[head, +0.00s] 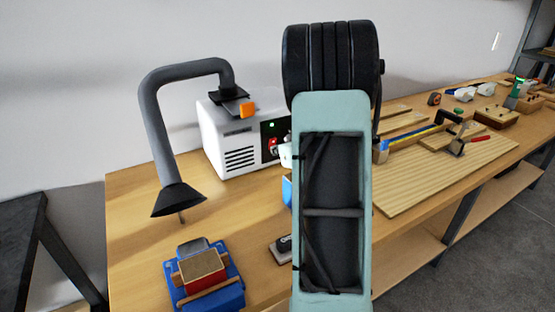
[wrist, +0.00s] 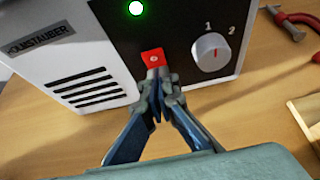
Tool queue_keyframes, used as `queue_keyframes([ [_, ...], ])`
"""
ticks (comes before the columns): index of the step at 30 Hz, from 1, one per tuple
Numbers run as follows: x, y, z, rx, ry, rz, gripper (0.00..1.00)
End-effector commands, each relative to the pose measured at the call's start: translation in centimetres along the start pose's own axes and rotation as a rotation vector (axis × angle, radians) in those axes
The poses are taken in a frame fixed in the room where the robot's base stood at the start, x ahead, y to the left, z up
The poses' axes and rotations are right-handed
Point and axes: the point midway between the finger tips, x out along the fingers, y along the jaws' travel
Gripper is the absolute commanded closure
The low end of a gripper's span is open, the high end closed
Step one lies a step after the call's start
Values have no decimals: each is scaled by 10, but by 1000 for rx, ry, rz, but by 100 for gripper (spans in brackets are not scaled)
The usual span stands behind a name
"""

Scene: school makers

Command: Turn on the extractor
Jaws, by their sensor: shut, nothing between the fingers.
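The extractor (head: 222,135) is a white box with a grey bent hose (head: 150,110) and a black hood, standing on the bench. Its black front panel carries a red switch (wrist: 153,58), a silver knob (wrist: 211,52) marked 1 and 2, and a lit green lamp (wrist: 136,8). The lamp also shows in the head view. My gripper (wrist: 158,76) is shut and empty, its fingertips at the lower part of the red switch, seemingly touching it. In the head view my arm hides much of the gripper and part of the panel.
A blue vise-like fixture (head: 207,290) holds a wooden piece at the bench's front left. A wooden board (head: 440,165) with clamps lies to the right. A red clamp (wrist: 290,22) lies right of the extractor. The bench between hood and extractor is clear.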

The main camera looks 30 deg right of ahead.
Motion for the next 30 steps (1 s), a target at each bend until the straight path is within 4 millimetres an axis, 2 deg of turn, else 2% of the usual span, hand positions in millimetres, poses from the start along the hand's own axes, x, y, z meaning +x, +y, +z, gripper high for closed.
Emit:
queue_keyframes([
  [1, 5, 1, -1, -2, -23, 1, 100],
  [11, 6, 2, 0, -2, -112, 3, 100],
  [12, 4, 2, 6, -2, -109, 4, 100],
  [30, 6, 5, 3, -3, -102, 9, 100],
])
